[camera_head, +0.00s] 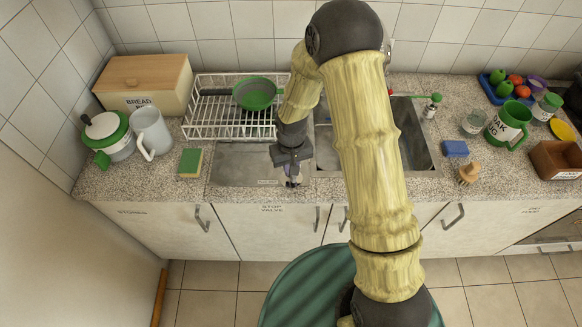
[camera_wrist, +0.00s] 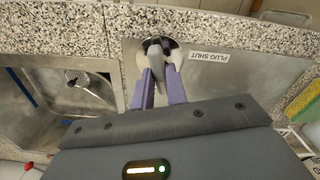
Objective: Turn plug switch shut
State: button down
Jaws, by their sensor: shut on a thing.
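The plug switch (camera_wrist: 155,62) shows in the wrist view as a grey lever on a round shiny base, near the counter's front edge. My gripper (camera_wrist: 160,78) has its two purple fingers on either side of the lever and is shut on it. A white label reading "PLUG SHUT" (camera_wrist: 223,56) lies beside the switch on the steel drainboard. In the head view my gripper (camera_head: 293,181) points down at the drainboard (camera_head: 235,174), left of the sink, and the switch is mostly hidden behind it. The lever's exact angle is hard to tell.
The sink (camera_head: 412,140) lies right of the drainboard, partly behind my arm. A white dish rack (camera_head: 205,128) with a green pan stands behind. A green-yellow sponge (camera_head: 190,163) lies left, a blue sponge (camera_head: 455,148) and a brush (camera_head: 467,174) right.

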jog(key=n, duration=0.3)
jog(key=shift+n, duration=0.4)
jog(key=n, duration=0.3)
jog(key=shift+n, duration=0.3)
jog(key=n, duration=0.3)
jog(key=shift+n, duration=0.3)
jog(key=shift+n+p, duration=0.55)
jog(key=shift+n, duration=1.15)
jog(key=c, duration=1.4)
grip_release()
notch_tip(320, 180, up, 17)
jog(key=b, duration=0.1)
jog(key=shift+r, duration=0.2)
jog(key=shift+w, duration=0.1)
